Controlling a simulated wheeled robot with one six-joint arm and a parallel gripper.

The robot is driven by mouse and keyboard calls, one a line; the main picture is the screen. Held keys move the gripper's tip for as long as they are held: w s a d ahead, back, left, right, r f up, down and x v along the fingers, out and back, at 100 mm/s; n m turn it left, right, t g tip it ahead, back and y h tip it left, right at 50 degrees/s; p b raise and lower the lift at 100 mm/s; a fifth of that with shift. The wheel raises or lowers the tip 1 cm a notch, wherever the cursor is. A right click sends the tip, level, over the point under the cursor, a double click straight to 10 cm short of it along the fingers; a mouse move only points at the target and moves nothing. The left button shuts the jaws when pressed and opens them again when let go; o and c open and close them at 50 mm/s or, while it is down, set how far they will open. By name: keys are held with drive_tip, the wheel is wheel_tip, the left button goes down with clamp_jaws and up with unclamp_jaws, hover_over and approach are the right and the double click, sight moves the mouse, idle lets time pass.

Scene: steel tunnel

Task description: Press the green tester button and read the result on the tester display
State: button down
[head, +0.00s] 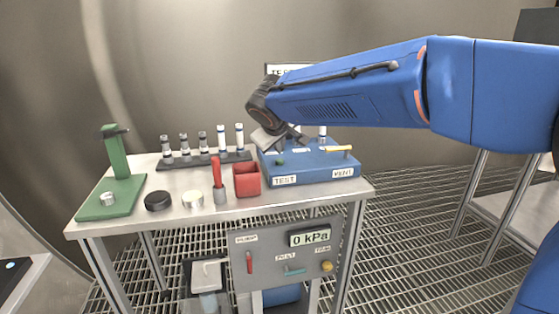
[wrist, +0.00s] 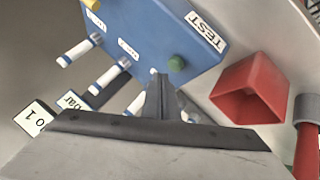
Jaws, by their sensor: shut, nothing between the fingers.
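The blue tester box (head: 318,172) stands at the right end of the bench, labelled TEST and VENT on its front. The green button (head: 280,162) is on its top, above the TEST label; it also shows in the wrist view (wrist: 176,63). My gripper (head: 287,141) is over the tester, shut and empty. In the wrist view its fingertips (wrist: 160,78) appear just beside the green button; contact cannot be told. A framed panel (head: 289,69) behind my arm shows the letters "TES"; the rest is hidden. No result is readable on it.
A yellow lever (head: 339,149) is near VENT. A lower display (head: 310,236) reads 0 kPa.

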sight(279, 162)
wheel_tip(279, 162, up, 5)
drive_tip(key=shift+r, duration=0.1)
idle(0.5)
